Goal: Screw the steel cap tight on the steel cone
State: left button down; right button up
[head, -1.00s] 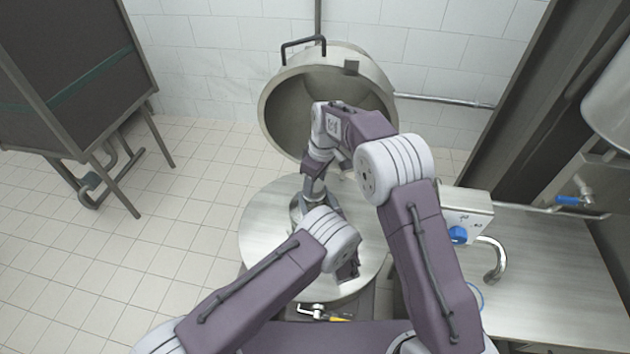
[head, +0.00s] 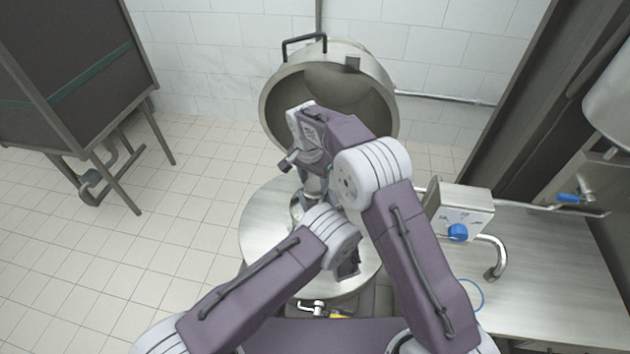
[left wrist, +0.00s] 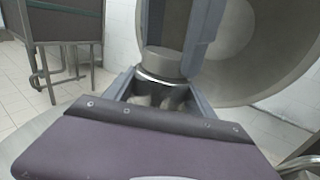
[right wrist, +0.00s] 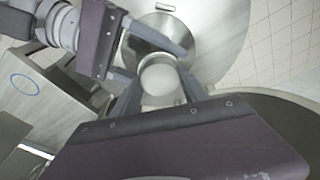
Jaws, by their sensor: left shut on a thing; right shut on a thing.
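The steel cap (right wrist: 159,82) is a grey round piece, seen from above between the fingers of my right gripper (right wrist: 160,92), which is shut on it. In the left wrist view the cap (left wrist: 163,61) sits upright on top of the cone's bright neck, with the right fingers reaching down on both sides. The steel cone (right wrist: 150,36) stands under the cap, and its flared lower part shows. My left gripper (left wrist: 164,92) is shut around the cone just below the cap. In the head view my arms hide most of both pieces. I cannot tell how tight the thread is.
The cone stands on a round steel table (head: 265,235). A large open steel kettle (head: 375,85) is close behind. A steel counter (head: 560,265) with a control box (head: 470,210) and a tap (head: 495,258) is at the right.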

jog(key=m, duration=0.6)
jog(key=shift+w+g+h, duration=0.15)
jog(key=shift+g+h, duration=0.15)
jog(key=shift+g, duration=0.1)
jog(key=o, duration=1.4)
jog(key=shift+r, duration=2.25)
jog(key=shift+c, duration=0.5)
